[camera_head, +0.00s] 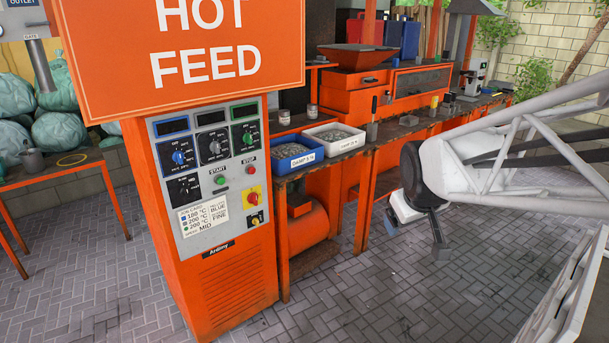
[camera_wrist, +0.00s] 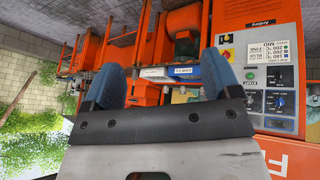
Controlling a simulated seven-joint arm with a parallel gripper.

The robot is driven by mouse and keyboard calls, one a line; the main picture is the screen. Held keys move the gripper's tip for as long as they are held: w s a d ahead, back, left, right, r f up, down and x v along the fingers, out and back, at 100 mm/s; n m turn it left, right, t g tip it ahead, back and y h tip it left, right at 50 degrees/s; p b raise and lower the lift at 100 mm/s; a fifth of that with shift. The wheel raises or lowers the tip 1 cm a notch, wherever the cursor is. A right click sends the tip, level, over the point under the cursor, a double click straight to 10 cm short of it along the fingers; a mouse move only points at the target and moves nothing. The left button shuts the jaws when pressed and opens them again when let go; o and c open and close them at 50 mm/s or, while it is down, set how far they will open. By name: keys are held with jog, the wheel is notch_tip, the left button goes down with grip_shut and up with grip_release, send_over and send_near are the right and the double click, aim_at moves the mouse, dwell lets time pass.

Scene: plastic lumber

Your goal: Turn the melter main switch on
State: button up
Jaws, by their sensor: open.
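The orange melter cabinet (camera_head: 228,275) stands left of centre with a grey control panel (camera_head: 205,232) on its front. A red rotary switch on a yellow plate (camera_head: 253,197) sits at the panel's lower right; it looks like the main switch, but its label and position are too small to read.
The panel also has several dials (camera_head: 180,157), a green start button (camera_head: 220,180) and a red stop button (camera_head: 250,170). A blue bin (camera_head: 297,161) and a white bin (camera_head: 334,148) stand on the orange bench beside the cabinet. The paved floor (camera_head: 360,300) before the cabinet is clear.

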jog(key=w+a+f+n+t+y, duration=0.15)
jog(key=w+a+f+n, duration=0.35)
jog(key=w, duration=0.8)
jog(key=w+a+f+n+t+y, duration=0.1)
jog(key=w+a+n+t, duration=0.1)
jog(key=w+a, duration=0.8)
jog(key=w+a+f+n+t+y, duration=0.2)
jog(key=w+a+f+n, duration=0.15)
jog(key=w, duration=1.15)
jog(key=w+a+f+n+t+y, duration=0.1)
jog(key=w+a+f+n+y, duration=0.25)
jog(key=w+a+f, duration=0.45)
jog(key=w+a+f+n+t+y, duration=0.1)
jog(key=w+a+f+n+y, duration=0.1)
jog(key=w+a+f+n, duration=0.5)
jog(key=n+y, duration=0.1)
jog(key=y, duration=0.2)
send_near(257, 201)
jog(key=shift+w+a+r+g, duration=0.15)
jog(key=shift+w+a+g, duration=0.05)
jog(key=shift+w+a, duration=0.4)
jog(key=shift+w+a+r+g, duration=0.15)
jog(key=shift+w+a, duration=0.3)
jog(key=shift+w, duration=0.1)
jog(key=shift+w+a, duration=0.1)
jog(key=shift+x, duration=3.75)
